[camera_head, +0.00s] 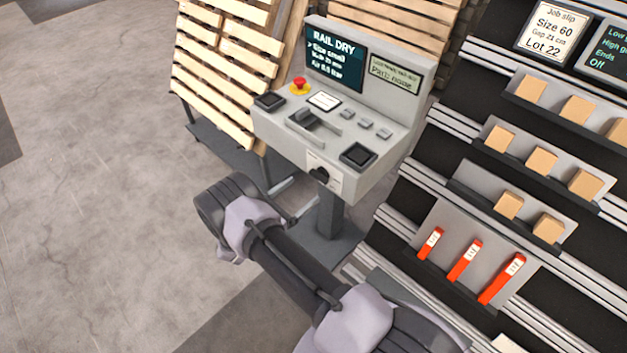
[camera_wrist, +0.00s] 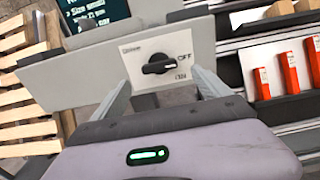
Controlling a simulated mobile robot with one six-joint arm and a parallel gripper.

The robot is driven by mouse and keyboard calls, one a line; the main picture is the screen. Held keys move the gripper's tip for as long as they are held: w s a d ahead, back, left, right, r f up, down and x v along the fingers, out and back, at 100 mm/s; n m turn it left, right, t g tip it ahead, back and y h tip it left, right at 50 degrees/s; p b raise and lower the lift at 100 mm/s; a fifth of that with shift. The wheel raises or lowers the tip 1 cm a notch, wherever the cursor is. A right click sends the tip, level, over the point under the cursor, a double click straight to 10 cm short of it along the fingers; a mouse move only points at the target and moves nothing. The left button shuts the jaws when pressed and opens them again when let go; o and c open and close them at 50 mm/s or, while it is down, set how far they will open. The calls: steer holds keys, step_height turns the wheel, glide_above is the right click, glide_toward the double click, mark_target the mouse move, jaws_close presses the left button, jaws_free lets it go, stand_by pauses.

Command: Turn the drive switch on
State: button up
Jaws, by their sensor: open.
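The drive switch is a black rotary knob (camera_wrist: 165,65) on a white plate marked OFF at the upper right and ON at the lower right. Its grip lies nearly level in the wrist view, with the right end close to OFF. In the head view the knob (camera_head: 320,175) is on the front face of the grey console (camera_head: 275,125). My gripper (camera_wrist: 160,80) is open and empty, one finger toward each side of the plate, with the knob beyond the tips. In the head view my gripper (camera_head: 297,198) is just in front of the console's front face, to the lower left of the knob.
The console top carries a red emergency button (camera_head: 299,86), a lever (camera_head: 308,118) and several small buttons. A screen (camera_head: 336,65) stands behind. Wooden pallets (camera_head: 225,60) lean at the left. A rack with tan blocks (camera_head: 577,109) and red-orange pieces (camera_head: 464,260) stands right. Floor at left is clear.

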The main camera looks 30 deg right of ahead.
mark_target(316, 179)
steer(key=b+x, duration=0.1)
steer(key=x, duration=0.6)
steer(key=c, duration=1.4)
steer(key=shift+o, duration=0.2)
steer(key=shift+f, duration=0.1)
